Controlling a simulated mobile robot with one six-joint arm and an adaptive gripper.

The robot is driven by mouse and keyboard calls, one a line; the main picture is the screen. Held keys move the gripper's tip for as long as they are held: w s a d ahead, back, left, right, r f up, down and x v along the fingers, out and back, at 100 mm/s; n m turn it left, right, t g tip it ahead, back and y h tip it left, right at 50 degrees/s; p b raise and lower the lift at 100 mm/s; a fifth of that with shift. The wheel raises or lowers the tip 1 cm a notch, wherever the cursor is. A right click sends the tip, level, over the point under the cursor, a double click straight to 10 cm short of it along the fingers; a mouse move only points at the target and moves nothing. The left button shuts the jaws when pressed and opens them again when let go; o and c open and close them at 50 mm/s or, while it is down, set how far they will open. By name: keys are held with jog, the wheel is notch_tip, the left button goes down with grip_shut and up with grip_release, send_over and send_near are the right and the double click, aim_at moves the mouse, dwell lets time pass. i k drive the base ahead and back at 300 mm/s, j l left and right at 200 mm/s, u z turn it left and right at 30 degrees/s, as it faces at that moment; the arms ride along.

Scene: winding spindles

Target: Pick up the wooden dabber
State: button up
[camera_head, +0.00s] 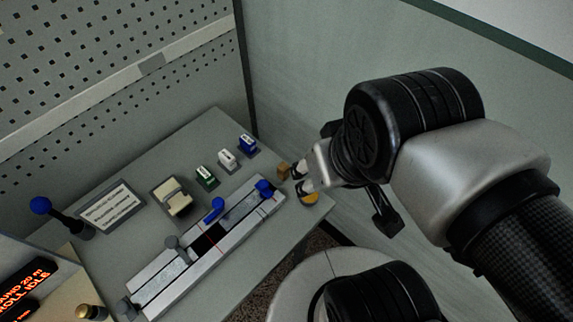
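A small tan-brown block (283,169), which looks like the wooden dabber, is at the right end of the grey worktable, just left of my fingertips. Part of it may be hidden by the gripper. My gripper (299,179) reaches in from the right, over the table's right corner. Its two pale fingertips stand apart with a gap between them, and I see nothing held there. I cannot tell whether the upper fingertip touches the block. A small orange-yellow round thing (311,197) shows just below the lower fingertip, partly covered.
A long metal slide fixture (190,268) with blue knobs lies along the table front. Green (205,177), white (228,159) and blue (247,145) small blocks stand behind it. A cream pad (173,196), a sign plate (110,207) and a blue-topped lever (42,206) are farther left. Walls rise behind.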

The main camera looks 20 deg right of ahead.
aim_at(283, 170)
jog(key=u, duration=1.4)
jog(key=z, duration=1.4)
jog(key=k+j+z, duration=0.1)
jog(key=z, duration=0.35)
jog(key=k+z, duration=0.25)
jog(key=z, duration=0.15)
jog(key=k+z, duration=0.15)
jog(key=z, duration=0.3)
